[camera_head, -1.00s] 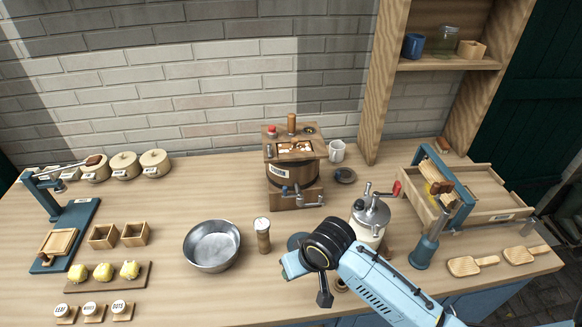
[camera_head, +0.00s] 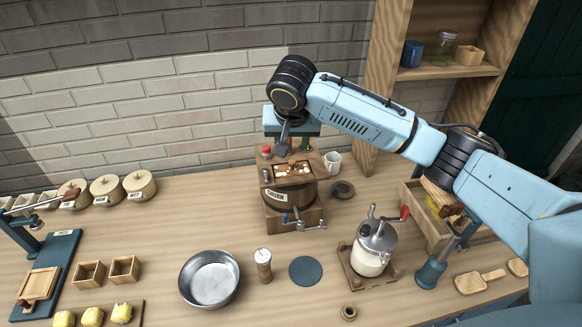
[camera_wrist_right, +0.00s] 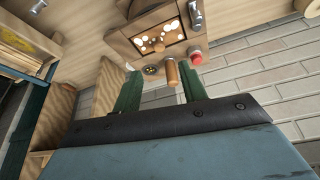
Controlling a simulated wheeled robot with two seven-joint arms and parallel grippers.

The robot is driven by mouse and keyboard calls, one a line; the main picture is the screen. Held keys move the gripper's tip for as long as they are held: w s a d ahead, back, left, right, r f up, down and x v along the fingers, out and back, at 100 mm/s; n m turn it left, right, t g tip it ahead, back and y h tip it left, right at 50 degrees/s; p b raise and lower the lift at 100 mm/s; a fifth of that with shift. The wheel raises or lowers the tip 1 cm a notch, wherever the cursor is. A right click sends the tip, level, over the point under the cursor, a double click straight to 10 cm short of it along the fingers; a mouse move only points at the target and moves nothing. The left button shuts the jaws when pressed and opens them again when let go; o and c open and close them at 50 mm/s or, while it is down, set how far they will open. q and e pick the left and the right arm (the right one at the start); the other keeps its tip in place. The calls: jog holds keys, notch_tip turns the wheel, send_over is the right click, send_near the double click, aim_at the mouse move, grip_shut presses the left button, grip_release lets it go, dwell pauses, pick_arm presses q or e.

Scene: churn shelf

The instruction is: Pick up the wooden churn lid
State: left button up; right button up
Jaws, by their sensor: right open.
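The wooden churn (camera_head: 290,195) stands near the back wall, its square top opening showing pale lumps inside. An upright wooden handle (camera_wrist_right: 172,74), which looks like the churn lid's, shows at the far edge of the churn top in the right wrist view. The lid's own plate cannot be made out. My right gripper (camera_head: 291,148) is over the back of the churn, pointing down. In the right wrist view my right gripper (camera_wrist_right: 160,72) is open, with the handle showing between its two green fingers. Contact cannot be told. My left gripper is out of view.
A red knob (camera_wrist_right: 196,58) sits close beside the handle. A white mug (camera_head: 333,161) stands right of the churn. A metal canister (camera_head: 374,248), a steel bowl (camera_head: 209,279) and a shaker (camera_head: 263,265) stand in front. The wooden shelf unit (camera_head: 384,80) rises at right.

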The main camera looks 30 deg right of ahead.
send_over(292, 162)
jog(key=s+a, duration=0.1)
jog(key=s, duration=0.1)
notch_tip(292, 162, down, 4)
jog(key=shift+f, duration=0.2)
jog(key=shift+s+p+x, duration=0.2)
jog(key=shift+p+x, duration=0.5)
jog(key=shift+x, duration=2)
grip_shut()
